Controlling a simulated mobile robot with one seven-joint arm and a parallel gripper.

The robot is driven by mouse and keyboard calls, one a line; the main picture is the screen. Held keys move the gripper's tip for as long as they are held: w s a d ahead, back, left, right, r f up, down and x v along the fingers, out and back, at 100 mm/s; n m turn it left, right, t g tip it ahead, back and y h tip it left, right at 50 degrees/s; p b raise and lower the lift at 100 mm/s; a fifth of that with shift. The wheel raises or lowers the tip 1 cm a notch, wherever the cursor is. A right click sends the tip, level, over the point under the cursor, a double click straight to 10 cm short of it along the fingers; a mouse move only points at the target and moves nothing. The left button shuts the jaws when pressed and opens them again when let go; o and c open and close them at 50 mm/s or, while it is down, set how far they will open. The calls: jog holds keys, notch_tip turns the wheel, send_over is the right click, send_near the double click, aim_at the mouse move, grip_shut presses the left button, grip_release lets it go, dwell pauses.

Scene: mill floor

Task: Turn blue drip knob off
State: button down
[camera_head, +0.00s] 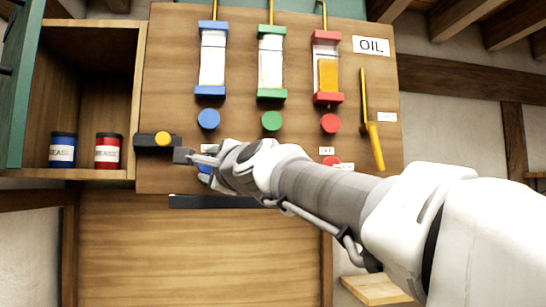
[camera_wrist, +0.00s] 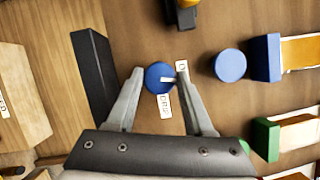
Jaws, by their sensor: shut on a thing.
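The blue drip knob (camera_wrist: 155,76) sits between the fingertips of my gripper (camera_wrist: 159,72) in the wrist view, and the gripper is shut on it. A white pointer line on the knob points right in that view, towards a small label (camera_wrist: 182,66) partly covered by a finger. A label reading DRIP (camera_wrist: 165,105) lies just below the knob. In the head view my gripper (camera_head: 204,158) is at the lower left of the oil board (camera_head: 245,150).
Blue (camera_head: 208,119), green (camera_head: 271,121) and red (camera_head: 330,123) upper knobs sit under their oilers. A black block with a yellow knob (camera_head: 162,139) is left of my gripper. A yellow lever (camera_head: 375,145) is at right. A black ledge (camera_head: 190,202) lies below.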

jog(key=shift+r+n+g+p, duration=0.2)
jog(key=shift+n+g+p, duration=0.4)
jog(key=shift+n+p, duration=0.85)
jog(key=shift+f, duration=0.1)
jog(key=shift+c, duration=1.5)
grip_release()
jog(key=shift+s+f, duration=0.1)
jog(key=b+v, duration=0.6)
jog(key=v, duration=1.1)
jog(key=shift+s+r, duration=0.15)
jog(key=shift+r, duration=0.15)
